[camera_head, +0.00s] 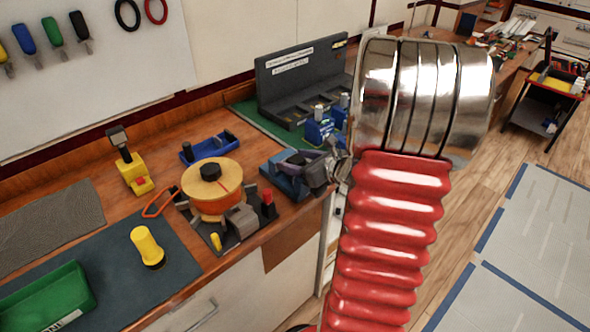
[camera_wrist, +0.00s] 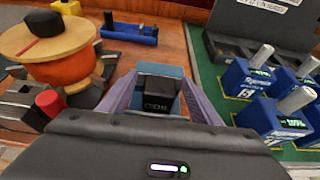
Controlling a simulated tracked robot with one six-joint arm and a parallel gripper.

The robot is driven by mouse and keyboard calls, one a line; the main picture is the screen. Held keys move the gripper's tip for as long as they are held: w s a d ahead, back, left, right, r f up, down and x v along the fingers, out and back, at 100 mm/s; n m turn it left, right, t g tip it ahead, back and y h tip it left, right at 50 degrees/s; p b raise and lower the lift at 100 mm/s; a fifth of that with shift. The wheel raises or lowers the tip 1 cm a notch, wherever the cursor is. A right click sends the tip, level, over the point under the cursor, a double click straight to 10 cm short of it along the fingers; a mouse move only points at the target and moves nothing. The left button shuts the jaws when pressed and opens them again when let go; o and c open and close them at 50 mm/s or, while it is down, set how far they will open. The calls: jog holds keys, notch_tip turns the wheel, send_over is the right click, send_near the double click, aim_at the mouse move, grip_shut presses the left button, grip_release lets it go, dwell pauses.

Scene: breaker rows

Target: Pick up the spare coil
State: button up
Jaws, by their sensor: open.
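My gripper (camera_head: 318,168) is open low over the front right edge of the wooden bench. In the wrist view its two purple-grey fingers (camera_wrist: 160,97) stand apart on either side of a black block (camera_wrist: 157,101) with pale lettering. The block's lower part is hidden by my gripper body.
Left of my gripper is an orange drum with a wooden top (camera_head: 211,186). Blue units with metal cylinders (camera_wrist: 248,77) stand on the green mat (camera_wrist: 212,90) at right, before a dark rack (camera_head: 300,85). A blue tray (camera_head: 208,148) lies behind the drum.

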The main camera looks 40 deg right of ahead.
aim_at(296, 159)
jog(key=shift+c, duration=0.2)
jog(key=c, duration=1.2)
jog(key=shift+r, duration=0.15)
jog(key=shift+c, duration=0.2)
notch_tip(296, 159, up, 10)
jog(key=shift+f, duration=0.1)
